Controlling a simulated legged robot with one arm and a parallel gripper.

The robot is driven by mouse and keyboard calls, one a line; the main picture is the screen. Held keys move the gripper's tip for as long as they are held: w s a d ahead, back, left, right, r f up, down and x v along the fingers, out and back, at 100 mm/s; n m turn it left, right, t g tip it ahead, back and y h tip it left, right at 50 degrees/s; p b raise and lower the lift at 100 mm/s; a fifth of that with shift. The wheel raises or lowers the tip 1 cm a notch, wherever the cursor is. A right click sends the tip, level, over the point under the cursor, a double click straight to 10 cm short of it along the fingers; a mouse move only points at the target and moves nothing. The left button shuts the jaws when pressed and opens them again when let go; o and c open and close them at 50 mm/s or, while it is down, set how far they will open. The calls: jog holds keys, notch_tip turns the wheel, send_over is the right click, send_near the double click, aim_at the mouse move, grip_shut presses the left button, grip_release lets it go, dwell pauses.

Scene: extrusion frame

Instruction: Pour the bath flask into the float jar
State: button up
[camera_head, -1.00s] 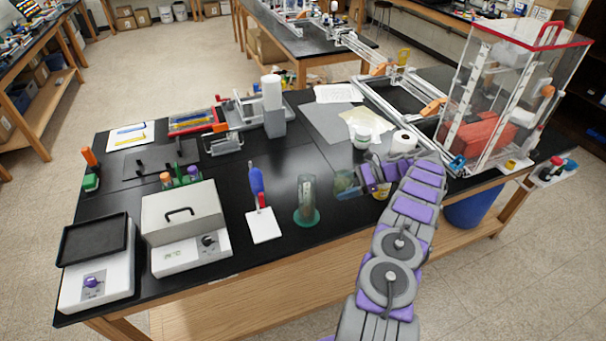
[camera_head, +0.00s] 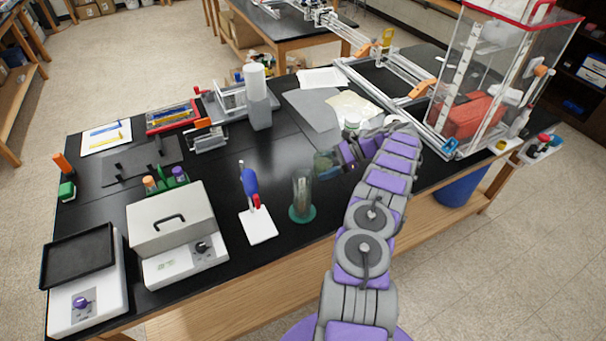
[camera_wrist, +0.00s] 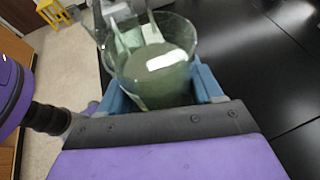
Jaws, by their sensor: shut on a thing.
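My gripper (camera_head: 334,161) is shut on a glass vessel with greenish contents, which I take for the bath flask (camera_head: 325,165). In the wrist view the flask (camera_wrist: 155,72) sits between the blue fingers (camera_wrist: 160,90), its mouth open and pale pieces showing inside. The tall clear glass jar on a round green base, which I take for the float jar (camera_head: 302,190), stands upright on the black bench. The flask is up and right of the jar in the head view, apart from it. The jar is not identifiable in the wrist view.
A white stand with a blue and red tool (camera_head: 256,215) is just left of the jar. A grey lidded box unit (camera_head: 178,230) and a black-topped scale (camera_head: 80,270) are farther left. A clear tank (camera_head: 490,85) stands at the right. The bench around the jar's front is clear.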

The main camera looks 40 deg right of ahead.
aim_at(321, 156)
jog(key=shift+w+a+r+h, duration=0.1)
jog(key=shift+a+r+h, duration=0.2)
jog(key=shift+a+r, duration=0.15)
jog(key=r+h+p, duration=0.1)
jog(key=r, duration=0.1)
jog(key=r+p, duration=0.2)
jog(key=a+r+n+h+p, duration=0.1)
jog(key=r+p, duration=0.1)
jog(key=shift+s+h, duration=0.2)
jog(key=shift+h, duration=0.1)
jog(key=shift+a+f, duration=0.1)
jog(key=shift+f, duration=0.05)
jog(key=a+r+h+b, duration=0.1)
jog(key=h, duration=0.1)
jog(key=a+n+h+b, duration=0.1)
jog(key=h, duration=0.1)
jog(key=shift+s+a+r+g+b, duration=0.1)
jog(key=shift+r+g+b, duration=0.2)
jog(key=shift+r+b, duration=0.1)
jog(key=shift+r+n, duration=0.1)
jog(key=shift+n, duration=0.2)
jog(key=shift+r+h+b, duration=0.2)
jog(key=shift+h+b, duration=0.3)
jog(key=shift+a, duration=0.1)
